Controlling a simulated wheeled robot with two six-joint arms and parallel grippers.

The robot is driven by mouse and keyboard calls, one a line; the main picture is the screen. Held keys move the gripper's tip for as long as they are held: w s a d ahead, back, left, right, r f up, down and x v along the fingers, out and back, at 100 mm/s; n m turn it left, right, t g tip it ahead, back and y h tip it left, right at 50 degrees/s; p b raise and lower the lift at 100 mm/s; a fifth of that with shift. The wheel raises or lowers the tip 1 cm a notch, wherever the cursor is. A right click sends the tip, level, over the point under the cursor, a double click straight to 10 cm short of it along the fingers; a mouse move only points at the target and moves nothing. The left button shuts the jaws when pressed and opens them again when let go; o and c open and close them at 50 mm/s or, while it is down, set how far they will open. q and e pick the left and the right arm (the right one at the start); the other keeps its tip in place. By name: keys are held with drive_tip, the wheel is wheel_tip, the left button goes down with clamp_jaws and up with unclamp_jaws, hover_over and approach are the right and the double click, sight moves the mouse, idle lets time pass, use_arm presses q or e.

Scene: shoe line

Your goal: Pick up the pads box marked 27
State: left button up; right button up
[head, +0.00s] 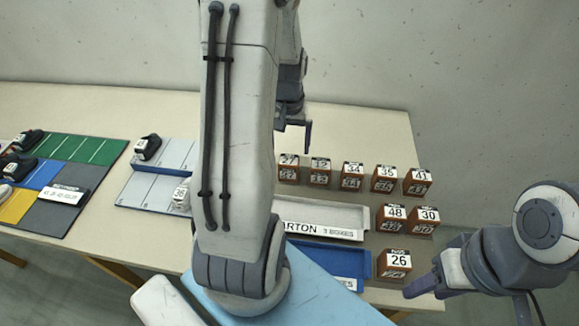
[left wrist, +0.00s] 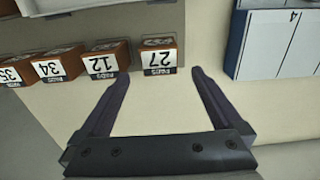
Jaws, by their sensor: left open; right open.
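The pads box marked 27 (head: 289,172) is a small brown box with a white top label. It stands at the left end of the back row in the head view. In the left wrist view the same box (left wrist: 159,58) shows upside down, just beyond the fingertips and lined up between them. My left gripper (head: 293,128) is open and empty behind that box in the head view, with its fingers (left wrist: 154,76) also apart in the left wrist view. My right gripper (head: 420,288) is open near the table's front right.
Box 12 (head: 320,170) stands close beside box 27, with box 34 (head: 352,176) and others along the row. Boxes 48, 30 and 26 stand in front. A carton tray (head: 325,213) and a blue tray (head: 330,262) lie nearer. Grey panels (head: 150,185) lie left.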

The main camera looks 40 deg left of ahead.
sight(289, 159)
use_arm(q)
drive_tip(key=f, duration=0.7)
drive_tip(key=shift+s+d+f+p, duration=0.15)
drive_tip(key=shift+s+f+p, duration=0.05)
drive_tip(key=shift+f+p, duration=0.15)
drive_tip(key=shift+c, duration=0.3)
drive_tip(key=c, duration=1.3)
